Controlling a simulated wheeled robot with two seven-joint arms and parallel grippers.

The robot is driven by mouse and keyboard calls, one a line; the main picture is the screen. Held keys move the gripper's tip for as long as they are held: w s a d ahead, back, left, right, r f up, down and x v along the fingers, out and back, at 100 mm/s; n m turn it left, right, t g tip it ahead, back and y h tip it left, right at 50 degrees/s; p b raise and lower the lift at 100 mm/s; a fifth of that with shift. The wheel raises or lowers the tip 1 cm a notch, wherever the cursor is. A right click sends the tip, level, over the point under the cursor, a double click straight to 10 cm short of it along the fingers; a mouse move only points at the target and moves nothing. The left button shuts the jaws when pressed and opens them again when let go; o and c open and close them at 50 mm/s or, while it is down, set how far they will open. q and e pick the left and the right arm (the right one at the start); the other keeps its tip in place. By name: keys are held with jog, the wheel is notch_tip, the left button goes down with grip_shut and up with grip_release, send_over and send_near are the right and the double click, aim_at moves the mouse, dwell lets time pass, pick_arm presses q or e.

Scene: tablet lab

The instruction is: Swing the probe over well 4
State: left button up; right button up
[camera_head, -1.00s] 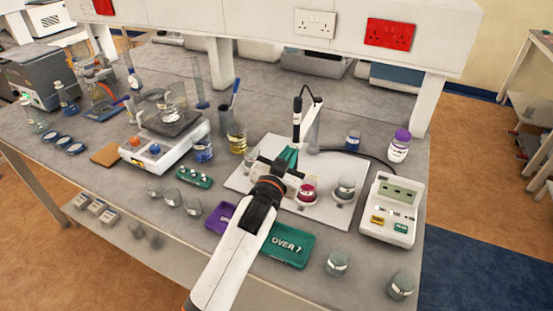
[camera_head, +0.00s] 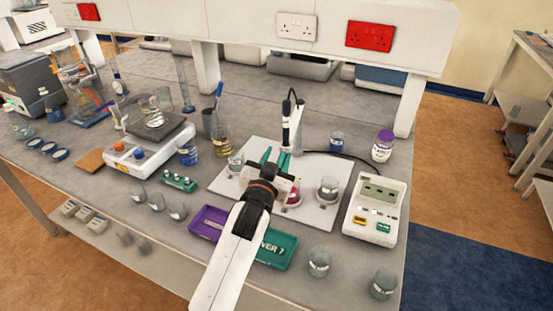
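The probe (camera_head: 286,128) is a slim black-and-white upright rod with a dark cable looping from its top. It stands at the back of a white board (camera_head: 310,210). A clear cup (camera_head: 236,163), a cup with red liquid (camera_head: 293,198) partly hidden by my gripper, and a grey cup (camera_head: 328,189) stand on the board. No well number is readable. My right gripper is not in view.
A meter (camera_head: 376,211) stands right of the board. A purple tray (camera_head: 208,222) and a green tray (camera_head: 281,250) lie in front.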

pick_arm(q)
jog(key=b+v, duration=0.2)
jog(key=v, duration=1)
